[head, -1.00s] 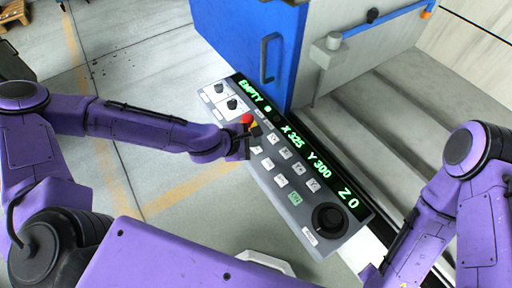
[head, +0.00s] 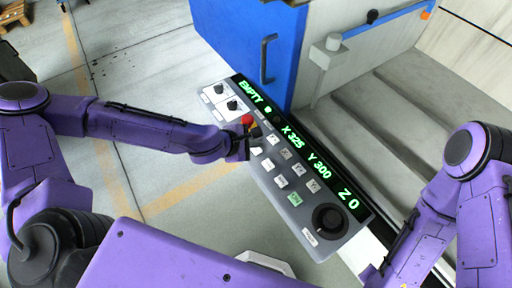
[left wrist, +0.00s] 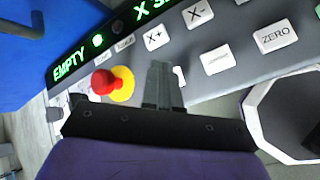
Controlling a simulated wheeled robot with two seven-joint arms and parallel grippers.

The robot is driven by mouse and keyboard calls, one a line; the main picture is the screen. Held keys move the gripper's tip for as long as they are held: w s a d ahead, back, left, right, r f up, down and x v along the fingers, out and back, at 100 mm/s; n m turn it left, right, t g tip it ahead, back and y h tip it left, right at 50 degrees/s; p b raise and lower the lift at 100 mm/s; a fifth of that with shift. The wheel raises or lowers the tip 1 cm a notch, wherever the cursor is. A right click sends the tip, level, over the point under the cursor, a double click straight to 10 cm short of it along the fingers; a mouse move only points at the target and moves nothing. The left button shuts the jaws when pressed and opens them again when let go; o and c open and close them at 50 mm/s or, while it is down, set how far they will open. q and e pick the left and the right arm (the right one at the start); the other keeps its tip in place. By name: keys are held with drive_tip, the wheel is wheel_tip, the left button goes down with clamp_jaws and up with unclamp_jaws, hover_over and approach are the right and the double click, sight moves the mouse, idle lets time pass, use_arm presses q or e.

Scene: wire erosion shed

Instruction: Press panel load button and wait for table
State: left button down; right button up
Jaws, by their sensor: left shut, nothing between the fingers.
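The grey control panel (head: 268,180) lies diagonally in the middle of the head view and also shows in the left wrist view (left wrist: 232,80). Its green display (head: 305,150) reads EMPTY, X 325, Y 300, Z 0. Rows of pale buttons sit below the display; I cannot tell which one is the load button. My left gripper (head: 253,139) is shut and empty over the buttons beside the red emergency knob (head: 247,119). In the left wrist view its fingertips (left wrist: 160,68) partly hide a button below X+; contact is unclear. My right gripper is out of view.
The red knob on its yellow base (left wrist: 122,83) is close to the left fingers. A blue cabinet door (head: 235,45) with a handle stands behind the panel. Grey stepped machine surfaces (head: 400,120) lie to the right. Open floor lies left of the panel.

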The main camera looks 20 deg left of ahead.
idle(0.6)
use_arm(q)
drive_tip(key=shift+f+b, duration=0.35)
drive_tip(key=shift+f, duration=0.05)
